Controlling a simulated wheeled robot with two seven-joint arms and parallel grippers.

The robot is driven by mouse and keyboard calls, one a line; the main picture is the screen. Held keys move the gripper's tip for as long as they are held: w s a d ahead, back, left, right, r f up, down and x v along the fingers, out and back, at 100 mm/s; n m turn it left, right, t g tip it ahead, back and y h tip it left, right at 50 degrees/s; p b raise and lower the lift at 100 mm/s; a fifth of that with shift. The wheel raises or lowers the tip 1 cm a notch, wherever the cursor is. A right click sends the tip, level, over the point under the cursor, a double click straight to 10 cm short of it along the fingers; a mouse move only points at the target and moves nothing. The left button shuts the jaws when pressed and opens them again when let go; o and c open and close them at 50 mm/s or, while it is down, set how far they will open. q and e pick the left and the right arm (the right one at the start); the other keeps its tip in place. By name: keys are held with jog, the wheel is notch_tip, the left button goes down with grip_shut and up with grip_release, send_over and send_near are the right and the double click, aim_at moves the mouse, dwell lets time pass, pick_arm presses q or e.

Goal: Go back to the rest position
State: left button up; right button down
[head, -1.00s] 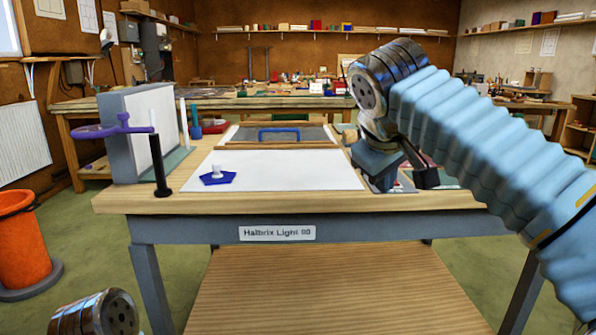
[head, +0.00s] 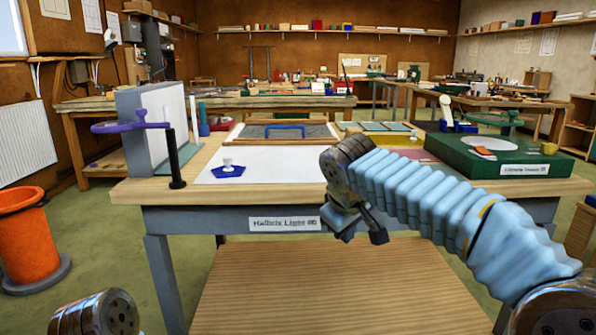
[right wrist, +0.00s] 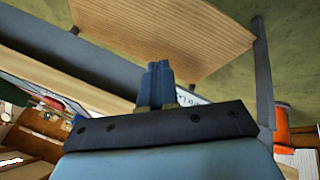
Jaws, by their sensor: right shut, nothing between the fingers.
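My right gripper (head: 360,228) hangs low in front of the workbench (head: 400,193), below its front edge. It is shut and empty. In the right wrist view its closed fingers (right wrist: 157,85) point toward the bench's lower shelf (right wrist: 165,40). My right arm comes in from the lower right in the head view. Of my left arm only a metal joint shows at the lower left corner; the left gripper is out of view.
On the bench stand a white sheet (head: 275,167) with a blue pentagon piece (head: 229,171), a grey upright block (head: 133,130), a black post (head: 175,160) and a green case (head: 500,160). An orange bin (head: 27,245) stands on the floor at left.

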jog(key=s+a+f+m+g+y, duration=0.1)
jog(key=s+f+g+y, duration=0.1)
jog(key=f, duration=1.4)
jog(key=s+a+f+g+y, duration=0.1)
jog(key=a+f+g, duration=0.1)
jog(key=f, duration=1.4)
jog(key=s+d+f+m+y, duration=0.1)
jog(key=s+f+m, duration=0.3)
jog(key=s+f, duration=0.6)
jog(key=s+d+f+m+g+y, duration=0.1)
jog(key=s+f+m, duration=0.3)
jog(key=s+f, duration=0.5)
jog(key=s+d, duration=0.1)
jog(key=s, duration=0.3)
jog(key=shift+s+d+f, duration=0.35)
jog(key=shift+d+f, duration=0.05)
